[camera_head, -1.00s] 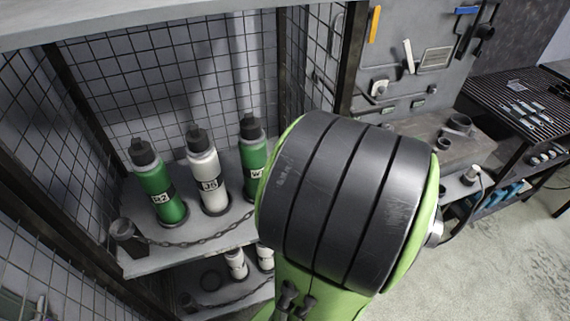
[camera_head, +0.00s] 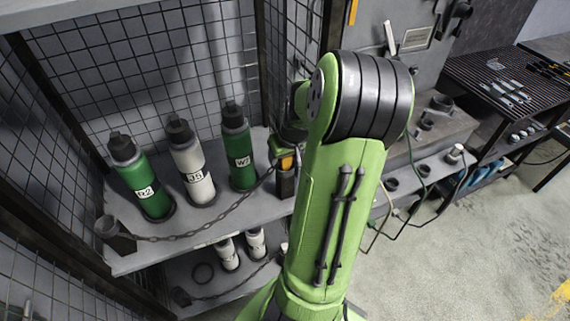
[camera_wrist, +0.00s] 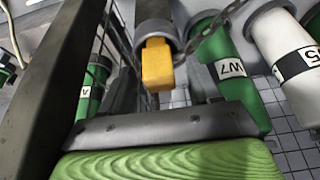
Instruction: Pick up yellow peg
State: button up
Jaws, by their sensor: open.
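The yellow peg (camera_wrist: 157,66) shows near the top middle of the wrist view. Its upper part sits in a dark grey round holder (camera_wrist: 153,14), from which a chain runs. In the head view a small part of the yellow peg (camera_head: 286,163) shows above the shelf's front right corner, just left of my green arm. My gripper (camera_head: 288,143) is mostly hidden behind the arm there, close to the peg. In the wrist view, a grey plate and green part of it fill the bottom, just below the peg. It is open and no peg is between its jaws.
Green bottles (camera_head: 142,178) (camera_head: 238,150) and a white bottle (camera_head: 192,163) stand on the shelf (camera_head: 215,229) left of the peg, behind a chain (camera_head: 200,229). Wire mesh walls and dark posts enclose the shelf. A workbench (camera_head: 505,90) stands at the right.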

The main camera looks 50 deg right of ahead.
jog(key=shift+r, duration=0.1)
jog(key=c, duration=1.1)
